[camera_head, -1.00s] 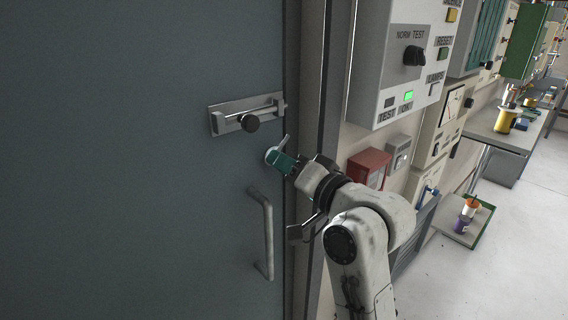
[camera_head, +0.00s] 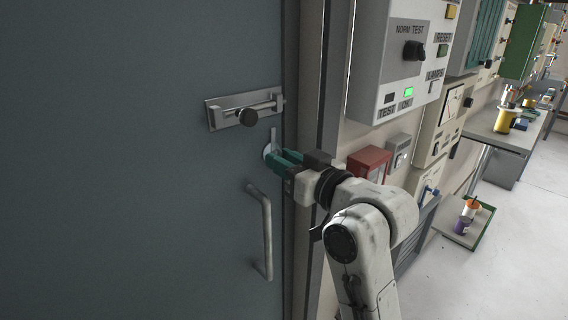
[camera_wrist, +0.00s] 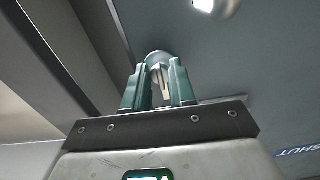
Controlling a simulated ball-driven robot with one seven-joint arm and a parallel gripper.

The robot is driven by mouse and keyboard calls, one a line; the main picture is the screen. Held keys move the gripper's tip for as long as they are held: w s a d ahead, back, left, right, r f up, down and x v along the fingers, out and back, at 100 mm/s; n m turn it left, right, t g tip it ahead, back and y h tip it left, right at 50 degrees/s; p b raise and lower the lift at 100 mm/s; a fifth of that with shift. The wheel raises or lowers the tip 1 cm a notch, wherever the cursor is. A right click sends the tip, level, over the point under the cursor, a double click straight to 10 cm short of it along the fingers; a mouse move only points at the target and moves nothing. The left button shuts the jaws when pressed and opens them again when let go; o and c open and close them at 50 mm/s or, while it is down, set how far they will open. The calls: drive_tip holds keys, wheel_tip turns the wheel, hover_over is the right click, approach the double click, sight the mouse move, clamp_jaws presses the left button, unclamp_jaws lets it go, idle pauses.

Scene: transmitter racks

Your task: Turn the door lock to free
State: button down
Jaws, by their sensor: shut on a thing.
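The door lock (camera_head: 269,150) is a small round pale fitting with a short turn piece, on the grey-green door between the sliding bolt and the pull handle. Its turn piece points nearly straight up in the head view. My gripper (camera_head: 282,158) reaches it from the right, with teal fingers shut on the lock. In the wrist view my gripper (camera_wrist: 158,82) has one finger on each side of the pale turn piece, with the round lock (camera_wrist: 158,58) just beyond the tips. The fingers hide part of the lock.
A sliding bolt (camera_head: 245,109) with a dark knob sits above the lock, and a pull handle (camera_head: 264,232) below it. The door frame (camera_head: 306,80) is close beside my arm. A red box (camera_head: 369,162) and a grey panel (camera_head: 408,60) are on the wall at right. A "SHUT" label (camera_wrist: 298,152) shows in the wrist view.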

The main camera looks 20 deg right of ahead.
drive_tip(key=shift+f+n, duration=0.1)
drive_tip(key=shift+n, duration=0.2)
idle(0.4)
drive_tip(key=c, duration=1)
unclamp_jaws()
drive_tip(key=shift+o, duration=0.2)
drive_tip(key=b+v, duration=0.1)
drive_tip(key=v, duration=0.9)
drive_tip(key=shift+s+d+b, duration=0.15)
drive_tip(key=shift+s+b, duration=0.2)
drive_tip(key=shift+s, duration=0.05)
